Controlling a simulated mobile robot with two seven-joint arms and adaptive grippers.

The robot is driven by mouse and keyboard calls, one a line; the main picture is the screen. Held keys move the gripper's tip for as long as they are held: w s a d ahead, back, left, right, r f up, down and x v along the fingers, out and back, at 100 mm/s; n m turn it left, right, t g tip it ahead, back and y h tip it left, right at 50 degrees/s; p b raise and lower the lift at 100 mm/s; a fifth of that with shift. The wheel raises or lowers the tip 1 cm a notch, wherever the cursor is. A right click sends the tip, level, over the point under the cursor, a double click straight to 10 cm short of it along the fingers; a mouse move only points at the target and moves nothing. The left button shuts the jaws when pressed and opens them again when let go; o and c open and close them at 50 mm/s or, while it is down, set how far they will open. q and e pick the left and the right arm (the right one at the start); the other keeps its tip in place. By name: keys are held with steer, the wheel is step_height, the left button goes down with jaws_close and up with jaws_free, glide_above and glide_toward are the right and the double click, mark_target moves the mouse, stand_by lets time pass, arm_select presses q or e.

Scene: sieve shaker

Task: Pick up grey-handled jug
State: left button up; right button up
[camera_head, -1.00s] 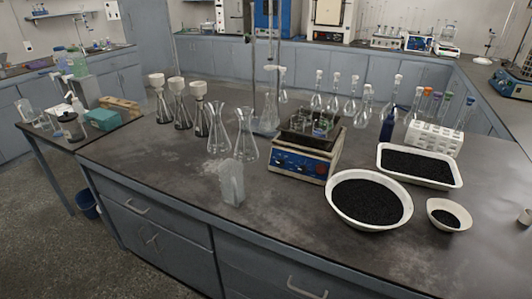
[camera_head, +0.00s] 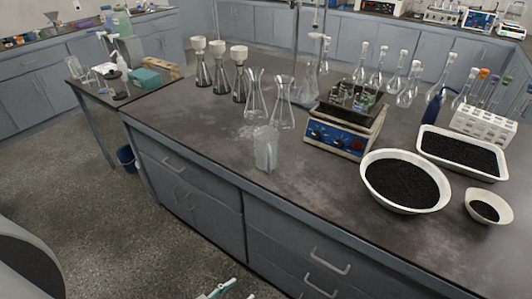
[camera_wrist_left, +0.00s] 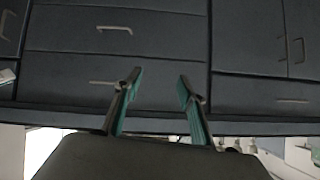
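A translucent greyish jug (camera_head: 265,148) stands upright on the dark bench top, close to its front edge. Its handle colour is too small to tell in the head view. My left gripper (camera_head: 228,289) shows only by its teal-and-white fingertips at the bottom of the head view, in front of the drawers and below the jug. In the left wrist view my left gripper (camera_wrist_left: 158,84) is open, with nothing between its teal-padded fingers. That view faces the cabinet drawers and does not clearly show the jug. My right gripper is in neither view.
Two glass flasks (camera_head: 282,105) stand just behind the jug, with funnel-topped flasks (camera_head: 239,85) behind left. Drawer handles (camera_head: 329,262) project from the bench front.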

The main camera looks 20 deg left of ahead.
arm_select(q)
steer(key=c, duration=0.4)
steer(key=w+r+t+h, duration=0.1)
steer(key=w+r, duration=0.2)
steer(key=w, duration=0.2)
steer(key=w+a+r+t+h, duration=0.1)
steer(key=w+r, duration=0.2)
steer(key=w, duration=0.2)
steer(key=w+a+r+t+h, duration=0.1)
steer(key=w+r, duration=0.3)
steer(key=w, duration=0.1)
steer(key=shift+w+t+p, duration=0.3)
steer(key=shift+t, duration=0.1)
steer(key=shift+c, duration=1.4)
steer(key=m+t+h, duration=0.1)
steer(key=m+h, duration=0.1)
steer(key=h, duration=0.1)
glide_toward(270, 172)
steer(key=x, duration=0.3)
steer(key=shift+a+r+x, duration=0.1)
steer(key=shift+r+x, duration=0.05)
steer(key=shift+x, duration=1.1)
steer(key=shift+a+r+x, duration=0.1)
steer(key=shift+x, duration=1.1)
steer(key=shift+a+r+x, duration=0.1)
steer(key=shift+r+x, duration=0.05)
steer(key=shift+x, duration=1.1)
